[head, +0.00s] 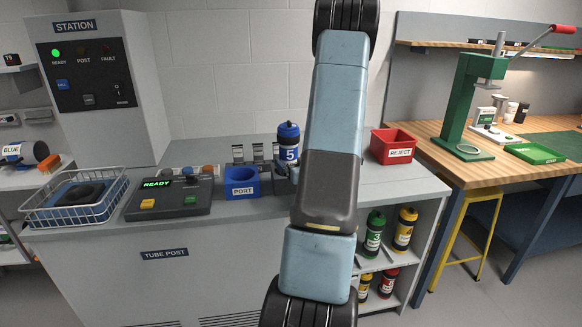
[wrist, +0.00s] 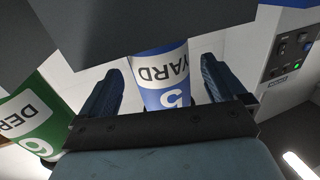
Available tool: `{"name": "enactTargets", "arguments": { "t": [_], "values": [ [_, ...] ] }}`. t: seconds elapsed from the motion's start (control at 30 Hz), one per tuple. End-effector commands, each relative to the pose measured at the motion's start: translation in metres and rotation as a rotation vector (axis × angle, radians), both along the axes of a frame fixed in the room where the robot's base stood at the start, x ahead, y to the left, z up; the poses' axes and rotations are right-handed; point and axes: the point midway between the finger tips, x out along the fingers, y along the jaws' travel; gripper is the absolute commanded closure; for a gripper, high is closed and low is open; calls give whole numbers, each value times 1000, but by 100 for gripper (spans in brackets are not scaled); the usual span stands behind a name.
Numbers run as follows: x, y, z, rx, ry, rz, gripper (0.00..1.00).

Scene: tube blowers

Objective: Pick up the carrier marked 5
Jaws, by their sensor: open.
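My gripper (wrist: 161,68) is open, with one dark blue finger on each side of the carrier and a visible gap on both sides.
A green carrier marked 6 (wrist: 32,120) is at the left in the wrist view. In the head view, the blue PORT holder (head: 242,183) is left of carrier 5, and the red REJECT bin (head: 393,146) is right of my arm. Several carriers fill the shelves below.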

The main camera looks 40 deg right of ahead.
Motion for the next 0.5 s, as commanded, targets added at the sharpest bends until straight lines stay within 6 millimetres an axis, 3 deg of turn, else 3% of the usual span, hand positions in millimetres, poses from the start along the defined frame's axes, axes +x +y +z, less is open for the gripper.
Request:
{"name": "enactTargets", "arguments": {
  "t": [0.3,0.5],
  "values": [
    [38,-10,5,0,-1,2,2],
    [48,-13,4,0,0,0,2]
  ]
}}
